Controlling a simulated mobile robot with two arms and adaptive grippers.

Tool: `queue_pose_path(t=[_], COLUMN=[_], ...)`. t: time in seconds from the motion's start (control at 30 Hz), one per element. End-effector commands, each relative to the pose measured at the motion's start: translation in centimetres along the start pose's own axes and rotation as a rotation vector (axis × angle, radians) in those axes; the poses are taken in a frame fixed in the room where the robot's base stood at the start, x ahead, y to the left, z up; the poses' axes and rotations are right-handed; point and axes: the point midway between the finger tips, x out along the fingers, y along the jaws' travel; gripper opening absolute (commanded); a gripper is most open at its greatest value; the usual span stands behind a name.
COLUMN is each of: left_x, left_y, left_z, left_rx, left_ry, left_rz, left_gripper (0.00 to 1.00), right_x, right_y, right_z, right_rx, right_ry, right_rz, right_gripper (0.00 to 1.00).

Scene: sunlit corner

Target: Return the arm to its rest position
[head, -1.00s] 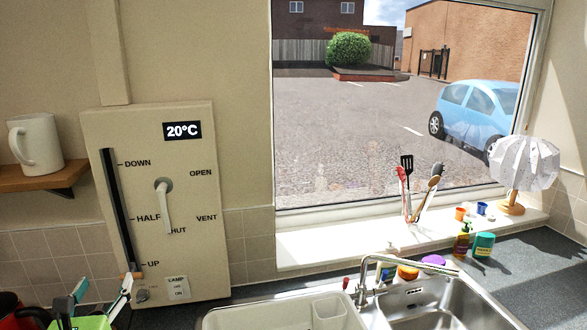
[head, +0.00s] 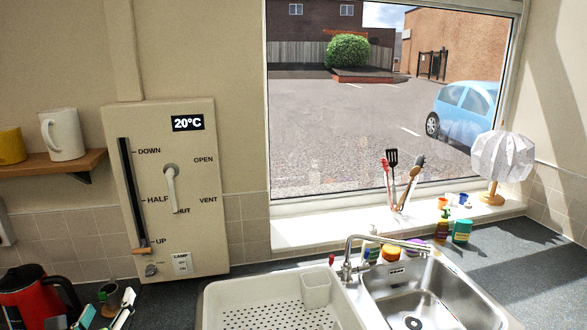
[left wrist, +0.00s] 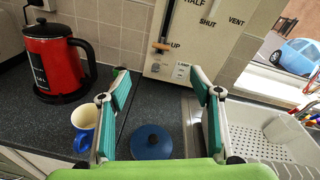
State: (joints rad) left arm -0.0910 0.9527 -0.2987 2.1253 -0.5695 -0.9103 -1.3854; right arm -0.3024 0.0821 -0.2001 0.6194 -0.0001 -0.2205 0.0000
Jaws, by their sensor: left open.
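My left gripper (head: 107,308) shows only by its finger ends at the bottom left of the head view, below the wall panel (head: 205,240). In the left wrist view its two teal-padded fingers (left wrist: 160,82) are spread apart with nothing between them. The panel's slider has an orange-brown handle (head: 142,251) at the low end of its slot, just under the UP mark. The fingers are apart from this handle, which also shows in the wrist view (left wrist: 161,47). The pale lever (head: 172,190) hangs down, near SHUT. My right gripper is not in view.
The white dish rack (head: 215,300) and sink (head: 455,290) lie to the right.

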Motion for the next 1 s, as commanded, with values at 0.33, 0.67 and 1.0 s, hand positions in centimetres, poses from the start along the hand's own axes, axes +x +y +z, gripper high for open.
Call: queue_pose_path(t=[0.33,0.67,1.0], left_x=[-5.7,-19.1,-30.4], left_y=[1.5,1.2,-1.8], left_z=[-9.4,-21.7,-26.8], left_rx=[-0.659,-1.569,-2.078], left_ry=[0.184,0.323,0.242], left_rz=[0.24,0.84,1.424], left_gripper=[0.58,0.58,0.58], right_x=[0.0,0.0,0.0], right_y=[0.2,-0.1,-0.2], right_z=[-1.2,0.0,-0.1], right_rx=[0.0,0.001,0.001], right_ry=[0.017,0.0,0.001], right_rz=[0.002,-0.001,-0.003], right_gripper=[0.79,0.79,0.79])
